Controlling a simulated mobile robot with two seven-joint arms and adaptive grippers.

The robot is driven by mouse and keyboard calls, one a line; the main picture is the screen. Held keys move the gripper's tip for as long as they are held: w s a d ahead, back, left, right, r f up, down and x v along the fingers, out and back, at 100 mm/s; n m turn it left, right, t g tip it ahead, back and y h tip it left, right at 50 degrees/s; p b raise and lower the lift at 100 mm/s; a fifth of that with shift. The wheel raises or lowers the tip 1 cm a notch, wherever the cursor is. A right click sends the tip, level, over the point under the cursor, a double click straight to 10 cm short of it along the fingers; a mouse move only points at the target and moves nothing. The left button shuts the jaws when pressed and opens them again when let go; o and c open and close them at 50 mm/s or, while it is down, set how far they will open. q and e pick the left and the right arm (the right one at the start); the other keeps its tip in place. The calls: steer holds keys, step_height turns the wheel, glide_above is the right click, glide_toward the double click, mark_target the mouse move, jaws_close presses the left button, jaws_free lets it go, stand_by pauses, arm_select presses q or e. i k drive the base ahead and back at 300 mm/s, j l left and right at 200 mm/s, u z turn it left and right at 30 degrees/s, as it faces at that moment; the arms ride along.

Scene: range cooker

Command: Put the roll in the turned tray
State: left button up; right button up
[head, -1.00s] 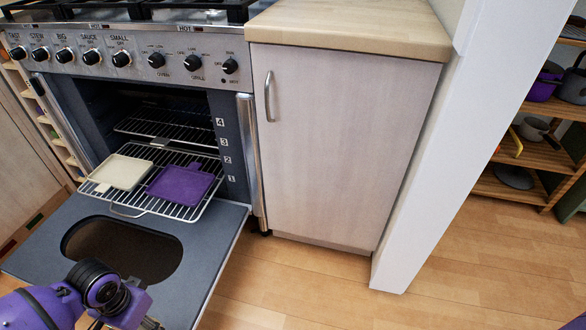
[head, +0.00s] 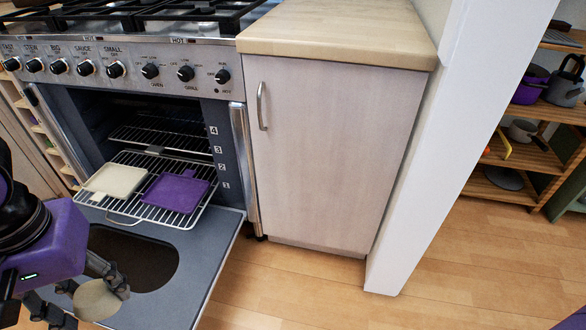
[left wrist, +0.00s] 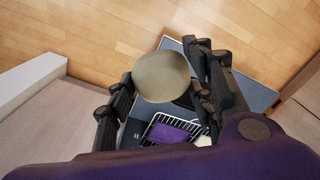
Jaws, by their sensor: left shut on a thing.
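The beige, round roll (head: 97,300) is held between the fingers of my left gripper (head: 88,296), low in front of the open oven. In the left wrist view the roll (left wrist: 161,77) sits between both fingers. A cream tray (head: 114,181) and a purple tray (head: 175,191) lie side by side on the pulled-out oven rack, cream at left. The purple tray's tab points to the back, the cream tray's to the front. Both look empty. In the left wrist view the purple tray (left wrist: 172,133) shows beyond the gripper. My right gripper is out of view.
The oven door (head: 205,245) is folded down, with a dark window. The wire rack (head: 185,218) sticks out over it, and another rack (head: 150,140) is deeper inside. A cabinet (head: 320,160) stands right of the oven. Floor to the right is clear.

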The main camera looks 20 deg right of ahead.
mark_target(117, 181)
steer(key=i+j+z, duration=0.15)
steer(key=z, duration=0.2)
steer(key=i+j+z, duration=0.1)
steer(key=j+z, duration=0.15)
steer(key=z, duration=0.15)
steer(key=i+j+z, duration=0.15)
steer(key=j, duration=0.3)
steer(key=j+z, duration=0.15)
steer(key=j, duration=0.25)
steer(key=i+j, duration=0.1)
steer(key=j, duration=0.5)
steer(key=i+j+z, duration=0.1)
steer(key=j, duration=0.45)
steer(key=i+j, duration=0.15)
steer(key=j, duration=1.05)
steer(key=i+j+z, duration=0.1)
steer(key=j, duration=0.45)
steer(key=i, duration=0.05)
